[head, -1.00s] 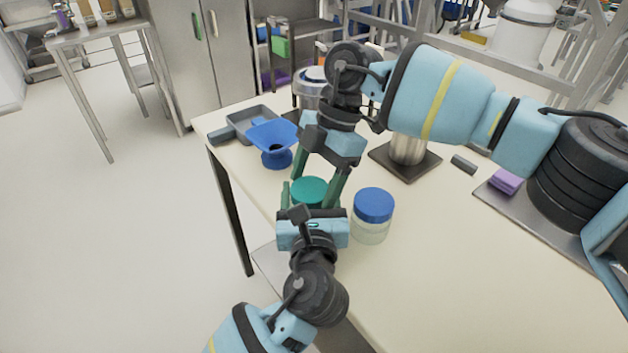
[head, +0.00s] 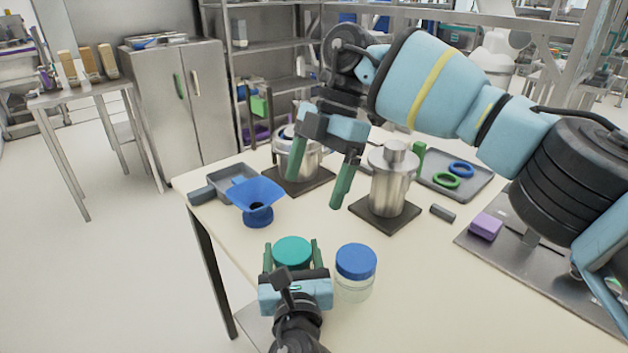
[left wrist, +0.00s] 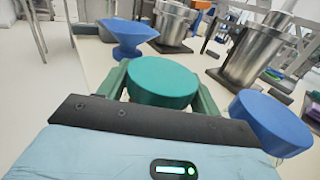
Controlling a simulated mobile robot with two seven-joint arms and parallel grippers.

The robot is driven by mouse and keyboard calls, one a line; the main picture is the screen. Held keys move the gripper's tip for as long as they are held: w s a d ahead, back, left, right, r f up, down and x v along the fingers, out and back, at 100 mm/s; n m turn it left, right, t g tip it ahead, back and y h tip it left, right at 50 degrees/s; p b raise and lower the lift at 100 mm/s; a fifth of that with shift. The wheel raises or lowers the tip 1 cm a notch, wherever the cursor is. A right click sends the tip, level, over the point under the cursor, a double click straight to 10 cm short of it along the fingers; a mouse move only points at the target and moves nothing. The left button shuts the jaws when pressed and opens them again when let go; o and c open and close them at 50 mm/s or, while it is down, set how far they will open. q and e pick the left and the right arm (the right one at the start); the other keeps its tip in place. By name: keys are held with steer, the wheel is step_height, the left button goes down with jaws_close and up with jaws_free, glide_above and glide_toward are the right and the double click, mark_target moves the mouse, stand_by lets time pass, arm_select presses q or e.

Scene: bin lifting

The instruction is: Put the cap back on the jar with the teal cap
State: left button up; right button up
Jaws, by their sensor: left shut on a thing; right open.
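The teal cap (head: 292,250) sits level at the top of the jar between my left gripper's fingers; it also shows in the left wrist view (left wrist: 163,82). The jar's body is hidden under the cap and behind the gripper, so I cannot see the seam between them. My left gripper (head: 292,257) is shut on this jar, one green finger on each side, at the table's near edge. My right gripper (head: 315,191) is open and empty, raised above and beyond the teal cap, clear of it.
A clear jar with a blue cap (head: 356,262) stands just right of the held jar. A blue funnel (head: 256,197) and grey tray (head: 232,180) lie beyond on the left. Metal pots (head: 393,185) stand on dark plates behind. The table's right front (head: 430,300) is clear.

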arm_select(q)
steer(key=o, duration=1.5)
steer(key=shift+s+d, duration=0.1)
steer(key=shift+s, duration=3.8)
steer(key=shift+f, duration=0.1)
